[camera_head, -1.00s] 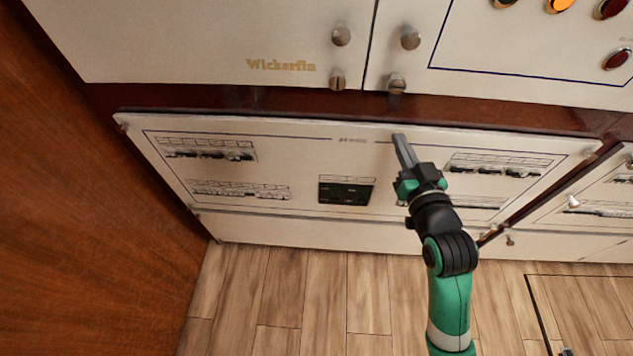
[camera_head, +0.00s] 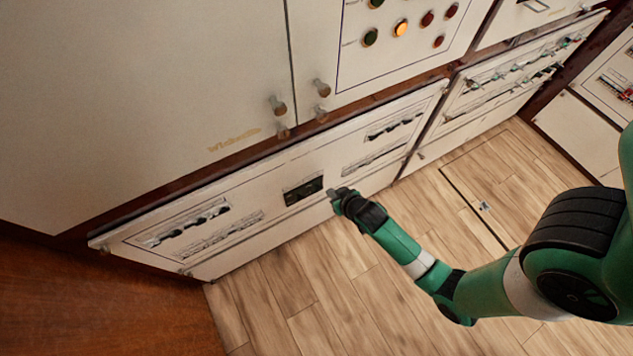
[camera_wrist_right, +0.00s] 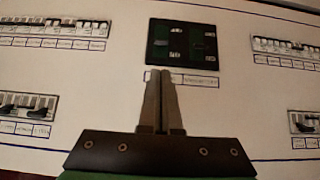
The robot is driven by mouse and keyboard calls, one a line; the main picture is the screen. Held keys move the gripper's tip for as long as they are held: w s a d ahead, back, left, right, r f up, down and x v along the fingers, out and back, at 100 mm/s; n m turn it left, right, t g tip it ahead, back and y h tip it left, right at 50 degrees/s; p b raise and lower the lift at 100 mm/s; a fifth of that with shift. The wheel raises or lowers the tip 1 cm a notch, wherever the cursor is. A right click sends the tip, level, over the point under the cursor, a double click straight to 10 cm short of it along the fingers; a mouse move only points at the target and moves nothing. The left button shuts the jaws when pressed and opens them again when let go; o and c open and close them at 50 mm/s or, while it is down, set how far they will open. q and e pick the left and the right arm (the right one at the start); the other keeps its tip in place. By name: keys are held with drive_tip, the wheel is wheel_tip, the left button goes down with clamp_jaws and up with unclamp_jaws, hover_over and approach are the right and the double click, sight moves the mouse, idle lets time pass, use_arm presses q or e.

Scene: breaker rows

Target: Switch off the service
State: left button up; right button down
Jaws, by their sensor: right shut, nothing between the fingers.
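The low breaker panel (camera_head: 270,190) is a cream board with rows of breakers and a dark display in its middle. My right gripper (camera_head: 334,192) is shut and empty, just in front of the panel, beside the dark display (camera_head: 303,190). In the right wrist view the shut fingers (camera_wrist_right: 163,78) point at the panel just below the display (camera_wrist_right: 183,45). Breaker rows show at the left (camera_wrist_right: 55,32) and right (camera_wrist_right: 290,50), with lower rows at the left (camera_wrist_right: 28,108) and right (camera_wrist_right: 305,124). The labels are too small to read. My left gripper is out of view.
Cream cabinet doors with round knobs (camera_head: 278,105) stand above the panel. Indicator lamps (camera_head: 400,28) are at the top. Another breaker panel (camera_head: 500,80) is to the right. A wooden wall (camera_head: 90,310) closes the left side. The wooden floor (camera_head: 330,290) is clear.

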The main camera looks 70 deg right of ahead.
sight(320, 189)
drive_tip(key=b+x, duration=0.3)
drive_tip(key=x, duration=0.7)
drive_tip(key=shift+b, duration=0.35)
